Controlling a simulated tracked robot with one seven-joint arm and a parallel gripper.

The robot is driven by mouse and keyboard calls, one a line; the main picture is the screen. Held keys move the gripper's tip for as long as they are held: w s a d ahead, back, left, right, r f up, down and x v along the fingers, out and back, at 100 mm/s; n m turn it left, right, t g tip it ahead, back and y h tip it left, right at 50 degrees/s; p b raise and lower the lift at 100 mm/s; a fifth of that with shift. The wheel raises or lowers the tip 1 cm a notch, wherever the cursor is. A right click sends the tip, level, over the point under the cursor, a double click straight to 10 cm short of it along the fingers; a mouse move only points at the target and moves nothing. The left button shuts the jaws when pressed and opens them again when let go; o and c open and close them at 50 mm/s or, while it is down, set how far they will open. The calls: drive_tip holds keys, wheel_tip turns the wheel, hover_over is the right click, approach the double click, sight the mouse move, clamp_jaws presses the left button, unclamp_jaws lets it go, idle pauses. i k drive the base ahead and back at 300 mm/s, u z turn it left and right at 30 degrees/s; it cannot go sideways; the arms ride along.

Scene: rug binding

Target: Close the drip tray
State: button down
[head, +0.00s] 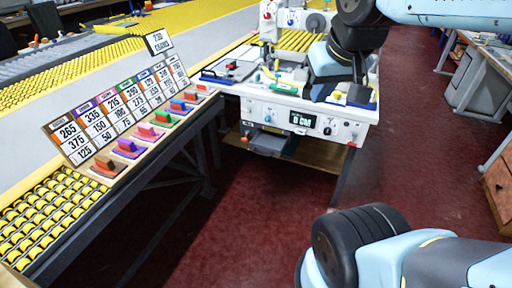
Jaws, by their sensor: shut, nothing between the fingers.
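The drip tray (268,143) looks to be the small grey box low under the front panel of the white machine (335,116), left of centre. It appears to stick out forward from under the panel; how far is hard to tell. My gripper (318,92) is a dark shape at the end of my arm, over the right part of the machine top, above and to the right of the tray and apart from it. It is shut and seems empty; its fingertips are small and hard to make out against the machine.
A small display (302,120) and knobs sit on the machine front. A bench with numbered signs (123,118) and yellow rollers (45,220) stands at left. The red floor (240,235) before the machine is clear.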

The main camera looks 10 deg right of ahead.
sight(271, 143)
drive_tip(key=i, duration=1)
